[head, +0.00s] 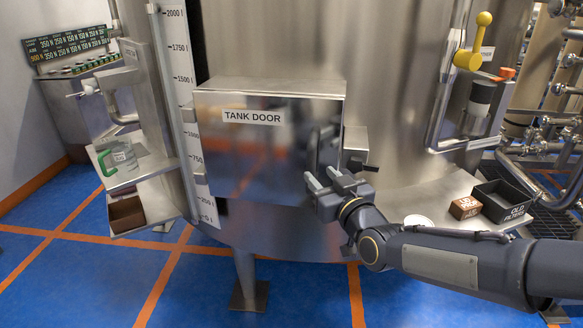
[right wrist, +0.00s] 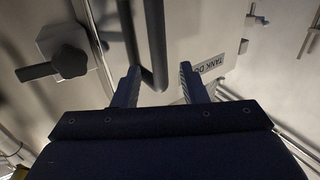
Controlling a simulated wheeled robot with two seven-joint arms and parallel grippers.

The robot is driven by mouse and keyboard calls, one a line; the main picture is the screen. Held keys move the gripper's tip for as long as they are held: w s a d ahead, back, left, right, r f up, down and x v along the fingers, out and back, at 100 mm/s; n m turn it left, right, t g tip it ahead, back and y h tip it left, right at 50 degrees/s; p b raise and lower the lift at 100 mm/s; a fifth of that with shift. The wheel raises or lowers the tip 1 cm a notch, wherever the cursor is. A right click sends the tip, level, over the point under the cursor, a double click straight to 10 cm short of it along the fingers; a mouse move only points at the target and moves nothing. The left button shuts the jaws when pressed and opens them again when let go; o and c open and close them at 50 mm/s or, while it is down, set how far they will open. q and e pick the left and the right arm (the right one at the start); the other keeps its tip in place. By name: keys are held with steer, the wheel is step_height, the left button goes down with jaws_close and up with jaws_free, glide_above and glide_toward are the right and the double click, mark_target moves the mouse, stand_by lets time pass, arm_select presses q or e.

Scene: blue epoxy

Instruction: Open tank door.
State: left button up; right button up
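The tank door (head: 245,160) is a shiny steel panel labelled "TANK DOOR" on the front of the tank and looks shut. Its dark vertical bar handle (head: 318,150) is near the right edge; it also shows in the right wrist view (right wrist: 156,40). A grey latch block (head: 356,140) with a dark knob sits just right of the door; the knob (right wrist: 68,62) shows at left in the right wrist view. My right gripper (head: 323,178) is open and empty, near the handle's lower end. In the right wrist view the handle appears between its fingers; depth is unclear. My left gripper is out of view.
A steel shelf at right holds a black bin (head: 502,200), a small brown box (head: 465,207) and a white round item (head: 418,220). A yellow valve handle (head: 472,55) is above. Left shelves hold a green-handled jug (head: 118,157) and a brown box (head: 127,214).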

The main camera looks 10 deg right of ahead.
mark_target(313, 167)
steer(key=x, duration=0.6)
steer(key=shift+w+p, duration=0.1)
steer(key=shift+p, duration=0.2)
steer(key=shift+c, duration=0.3)
steer(key=shift+d, duration=0.1)
jaws_close()
